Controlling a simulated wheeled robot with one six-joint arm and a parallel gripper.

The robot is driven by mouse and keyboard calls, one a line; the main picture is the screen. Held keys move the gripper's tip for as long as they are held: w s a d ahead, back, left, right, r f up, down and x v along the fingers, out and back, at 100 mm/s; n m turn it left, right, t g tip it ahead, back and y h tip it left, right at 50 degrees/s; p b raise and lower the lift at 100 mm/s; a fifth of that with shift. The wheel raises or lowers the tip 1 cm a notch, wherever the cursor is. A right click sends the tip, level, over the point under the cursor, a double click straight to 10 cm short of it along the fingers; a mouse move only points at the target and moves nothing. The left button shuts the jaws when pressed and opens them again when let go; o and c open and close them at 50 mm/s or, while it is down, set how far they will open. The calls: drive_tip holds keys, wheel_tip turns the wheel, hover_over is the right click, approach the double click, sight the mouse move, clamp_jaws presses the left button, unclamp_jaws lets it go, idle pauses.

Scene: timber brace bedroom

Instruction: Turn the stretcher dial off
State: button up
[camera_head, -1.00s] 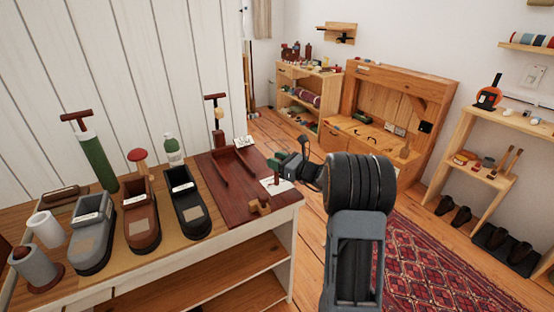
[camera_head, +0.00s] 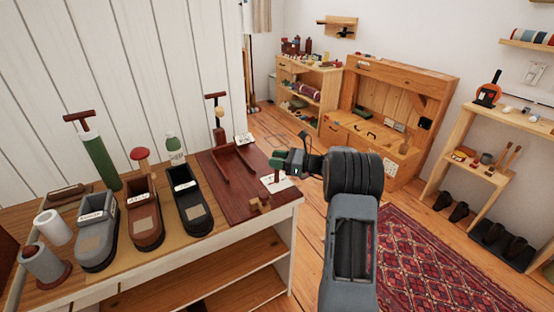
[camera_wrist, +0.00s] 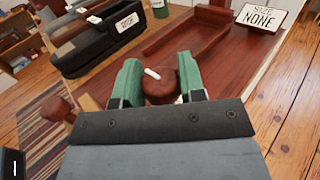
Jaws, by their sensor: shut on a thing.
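The dial (camera_wrist: 161,86) is a round, dark reddish-wood knob with a short white mark on its face, in the middle of the wrist view. The mark points to the upper left there. My gripper (camera_wrist: 160,84) has green fingertips, one on each side of the knob, and is shut on it. In the head view my gripper (camera_head: 277,160) is at the right end of the dark red board (camera_head: 232,186), and the dial cannot be made out there. A white card reading "SIZE NONE" (camera_wrist: 262,15) stands at upper right in the wrist view.
Black (camera_head: 187,200), brown (camera_head: 143,214) and grey (camera_head: 96,232) shoe-shaped pieces stand left on the bench. A wooden cross-shaped handle (camera_head: 261,206) is at the board's near corner. A green cylinder (camera_head: 101,160) stands farther left. Floor and a red rug (camera_head: 420,265) lie right.

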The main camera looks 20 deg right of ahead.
drive_tip(key=o, duration=0.9)
drive_tip(key=shift+o, duration=0.2)
drive_tip(key=v, duration=1.3)
drive_tip(key=shift+s+d, duration=0.25)
drive_tip(key=shift+d, duration=0.05)
